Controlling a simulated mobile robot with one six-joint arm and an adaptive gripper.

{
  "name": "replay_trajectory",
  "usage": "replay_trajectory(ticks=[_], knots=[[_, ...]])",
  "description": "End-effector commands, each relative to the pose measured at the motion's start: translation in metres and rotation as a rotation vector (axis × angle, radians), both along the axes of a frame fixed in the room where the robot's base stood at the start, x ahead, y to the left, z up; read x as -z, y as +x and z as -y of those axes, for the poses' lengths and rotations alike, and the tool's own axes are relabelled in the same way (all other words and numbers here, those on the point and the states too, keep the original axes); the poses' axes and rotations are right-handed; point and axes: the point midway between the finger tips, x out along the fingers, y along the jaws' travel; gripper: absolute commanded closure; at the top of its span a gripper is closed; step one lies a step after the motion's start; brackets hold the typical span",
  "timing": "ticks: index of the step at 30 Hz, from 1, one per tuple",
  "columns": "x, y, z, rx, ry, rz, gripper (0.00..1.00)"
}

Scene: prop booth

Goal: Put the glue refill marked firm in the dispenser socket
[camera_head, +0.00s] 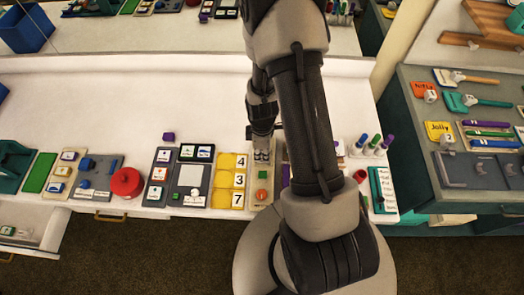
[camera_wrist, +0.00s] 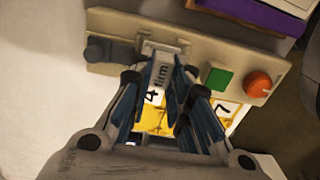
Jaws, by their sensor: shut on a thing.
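The glue refill (camera_wrist: 161,72), marked "firm", is a small pale piece between the fingers of my gripper (camera_wrist: 163,80) in the wrist view. My gripper is shut on it. The dispenser is a beige panel (camera_wrist: 130,28) with a dark grey part, a green square button (camera_wrist: 217,79) and an orange-red knob (camera_wrist: 259,84). A pale bracket (camera_wrist: 164,46) on it, seemingly the socket, is right by the refill's upper end. I cannot tell whether the refill is inside it. In the head view my gripper (camera_head: 262,152) is over the far end of the dispenser (camera_head: 262,184).
A red round container (camera_head: 126,182) is farther left. Colored pens stand at the right. The white counter (camera_head: 110,112) behind is mostly clear. A grey side bench (camera_head: 440,85) holds tools.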

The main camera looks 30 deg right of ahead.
Motion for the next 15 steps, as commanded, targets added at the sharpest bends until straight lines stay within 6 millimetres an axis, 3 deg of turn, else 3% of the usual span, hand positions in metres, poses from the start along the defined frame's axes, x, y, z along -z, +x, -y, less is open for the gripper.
replay_trajectory(ticks=[10, 11, 15], knots=[[-0.0004, 0.0001, 0.0001, 0.0, 0.0, 0.0, 1.0], [-0.0004, 0.0001, 0.0001, 0.0, 0.0, 0.0, 0.82], [-0.0004, 0.0, 0.0, 0.0, 0.0, 0.0, 0.72]])
